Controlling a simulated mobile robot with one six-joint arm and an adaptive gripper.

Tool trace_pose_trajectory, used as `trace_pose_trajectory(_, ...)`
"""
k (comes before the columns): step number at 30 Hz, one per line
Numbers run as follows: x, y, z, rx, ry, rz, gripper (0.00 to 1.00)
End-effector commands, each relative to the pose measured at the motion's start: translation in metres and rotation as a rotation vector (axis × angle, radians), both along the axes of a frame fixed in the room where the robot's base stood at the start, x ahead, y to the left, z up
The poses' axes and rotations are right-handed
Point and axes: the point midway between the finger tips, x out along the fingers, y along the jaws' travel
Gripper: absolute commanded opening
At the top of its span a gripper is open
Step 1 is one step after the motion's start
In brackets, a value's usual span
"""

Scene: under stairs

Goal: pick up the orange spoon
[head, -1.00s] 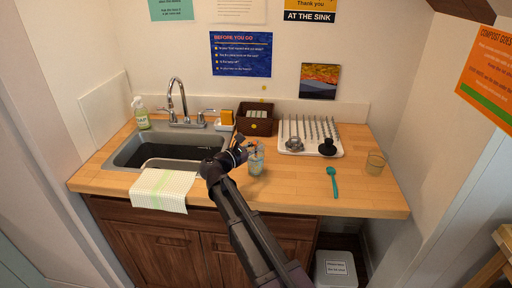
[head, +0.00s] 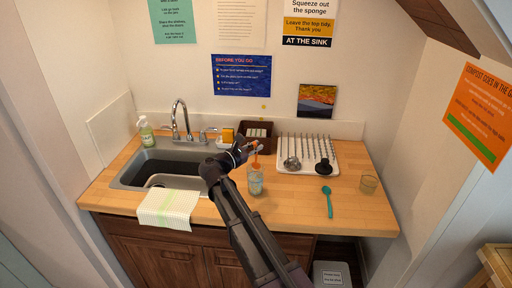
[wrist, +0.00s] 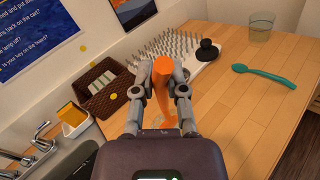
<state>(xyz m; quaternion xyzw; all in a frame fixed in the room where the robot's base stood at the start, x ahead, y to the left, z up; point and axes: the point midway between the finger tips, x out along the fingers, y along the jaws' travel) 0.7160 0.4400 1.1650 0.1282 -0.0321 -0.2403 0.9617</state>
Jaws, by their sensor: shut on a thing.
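The orange spoon (head: 256,160) is held upright between the fingers of my gripper (head: 251,147) in the head view. It also shows in the wrist view (wrist: 163,88), where both fingers press on it from either side. My gripper (wrist: 157,92) is shut on its upper part. Below it on the counter stands a clear glass (head: 255,185). The lower end of the spoon is at the glass's mouth, and I cannot tell how much of it is inside.
A white drying rack (head: 325,150) with a ladle and a black item is behind. A wicker basket (head: 256,141) and the sink (head: 160,165) are nearby.

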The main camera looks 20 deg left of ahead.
Motion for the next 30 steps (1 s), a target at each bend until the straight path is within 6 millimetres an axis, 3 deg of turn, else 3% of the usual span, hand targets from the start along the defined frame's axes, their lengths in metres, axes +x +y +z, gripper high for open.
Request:
trace_pose_trajectory(3, 0.000, 0.000, 0.021, 0.000, 0.000, 0.000, 0.00)
trace_pose_trajectory(15, 0.000, 0.000, 0.059, 0.000, 0.000, 0.000, 0.00)
trace_pose_trajectory(30, 0.000, 0.000, 0.071, 0.000, 0.000, 0.000, 0.00)
